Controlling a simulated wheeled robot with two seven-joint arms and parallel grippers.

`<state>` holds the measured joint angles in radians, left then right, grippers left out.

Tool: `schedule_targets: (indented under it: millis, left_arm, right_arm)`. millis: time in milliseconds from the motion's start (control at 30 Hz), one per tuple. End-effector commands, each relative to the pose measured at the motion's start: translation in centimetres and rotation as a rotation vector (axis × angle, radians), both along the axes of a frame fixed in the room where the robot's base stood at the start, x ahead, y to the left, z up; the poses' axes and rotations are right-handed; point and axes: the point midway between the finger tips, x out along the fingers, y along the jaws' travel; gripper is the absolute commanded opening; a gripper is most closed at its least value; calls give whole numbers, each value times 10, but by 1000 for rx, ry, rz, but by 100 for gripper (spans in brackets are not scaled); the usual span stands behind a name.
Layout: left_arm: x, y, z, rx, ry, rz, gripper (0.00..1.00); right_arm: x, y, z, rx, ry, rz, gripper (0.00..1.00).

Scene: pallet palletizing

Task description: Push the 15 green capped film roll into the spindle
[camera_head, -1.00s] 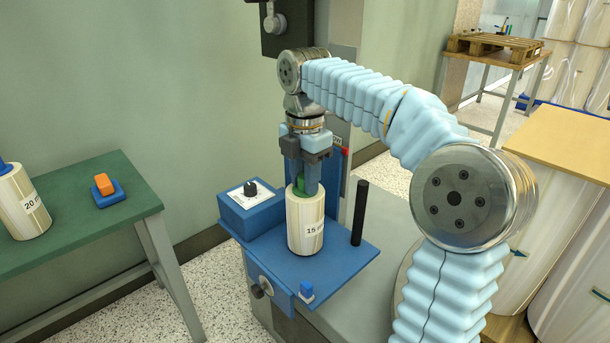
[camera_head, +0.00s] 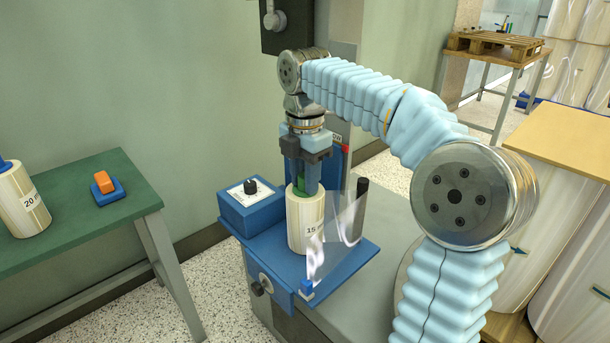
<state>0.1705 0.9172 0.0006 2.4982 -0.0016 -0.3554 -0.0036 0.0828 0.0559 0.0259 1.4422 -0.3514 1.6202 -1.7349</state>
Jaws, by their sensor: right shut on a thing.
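The film roll (camera_head: 299,228) is a cream cylinder labelled "15", standing upright on the blue machine plate (camera_head: 345,262). Its green cap (camera_head: 301,186) shows between the fingers. My right gripper (camera_head: 304,188) points straight down from above and is shut on the green cap. Whether a spindle is inside the roll cannot be seen. A clear film sheet (camera_head: 337,240) hangs in front of the roll's right side and partly covers its label. A black upright post (camera_head: 360,205) stands to the right of the roll, partly behind the film. My left gripper is not in view.
A blue box with a black knob (camera_head: 250,190) is left of the roll. A blue button (camera_head: 307,286) is at the plate's front. The green table (camera_head: 80,195) at left holds a "20" roll (camera_head: 24,205) and an orange block (camera_head: 103,182). A pallet (camera_head: 493,45) is at the back right.

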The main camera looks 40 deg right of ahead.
Motion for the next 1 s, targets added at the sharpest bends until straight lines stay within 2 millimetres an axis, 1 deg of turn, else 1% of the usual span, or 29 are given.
schedule_targets:
  millis: [67,100,167,200,300,533,667,767,1000]
  left_arm:
    - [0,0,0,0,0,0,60]
    - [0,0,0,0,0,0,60]
    - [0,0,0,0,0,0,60]
    - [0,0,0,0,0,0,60]
    - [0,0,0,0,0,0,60]
    - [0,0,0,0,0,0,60]
    - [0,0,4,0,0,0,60]
    - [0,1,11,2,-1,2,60]
    - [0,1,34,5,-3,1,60]
  right_arm:
    - [0,0,0,0,-2,0,0]
    - [0,0,0,0,-2,0,32]
    - [0,0,0,0,-2,-1,41]
    - [0,0,0,0,-2,0,47]
    - [0,0,0,0,-1,0,60]
    - [0,0,-1,0,0,0,60]
    - [1,0,7,0,-2,0,60]
    - [1,0,25,0,-3,0,60]
    - [1,0,86,0,-4,0,60]
